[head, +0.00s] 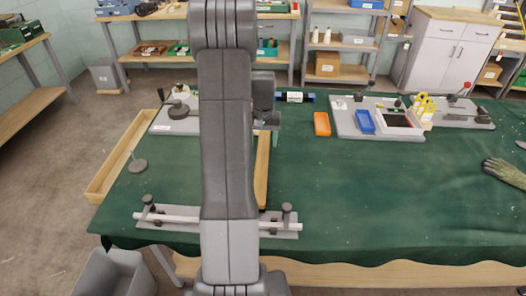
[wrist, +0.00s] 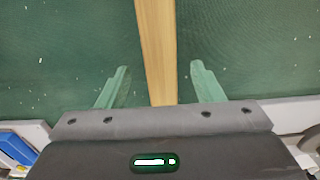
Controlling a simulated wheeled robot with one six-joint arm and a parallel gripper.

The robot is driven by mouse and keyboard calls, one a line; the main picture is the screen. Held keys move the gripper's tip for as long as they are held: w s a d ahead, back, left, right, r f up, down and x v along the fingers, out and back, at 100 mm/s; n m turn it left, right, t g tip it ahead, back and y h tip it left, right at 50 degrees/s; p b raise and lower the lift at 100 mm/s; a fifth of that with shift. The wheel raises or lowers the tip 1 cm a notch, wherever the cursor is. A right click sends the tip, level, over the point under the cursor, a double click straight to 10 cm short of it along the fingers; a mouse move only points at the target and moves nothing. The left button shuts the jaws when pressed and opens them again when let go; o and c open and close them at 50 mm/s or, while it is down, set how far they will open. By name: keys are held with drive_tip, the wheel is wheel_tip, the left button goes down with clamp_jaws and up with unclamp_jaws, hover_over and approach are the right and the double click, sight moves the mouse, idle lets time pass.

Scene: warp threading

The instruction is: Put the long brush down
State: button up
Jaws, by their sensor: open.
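A long, straight pale wooden bar (wrist: 157,45) runs up the middle of the wrist view. It looks like the long brush, but I see no bristles. My gripper (wrist: 159,69) is open, with one green finger on each side of the bar and a gap on both sides. In the head view a wooden bar (head: 262,168) lies lengthwise on the green cloth, partly hidden by my arm.
The green-covered table (head: 390,185) has free cloth to the right. A grey fixture with a white rod (head: 170,217) is at the front left.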

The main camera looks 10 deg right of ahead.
sight(263, 151)
wheel_tip(263, 151, up, 6)
drive_tip(key=shift+f, duration=0.25)
wheel_tip(263, 151, down, 13)
drive_tip(key=shift+r+p, duration=0.35)
drive_tip(key=shift+r, duration=0.15)
idle(0.3)
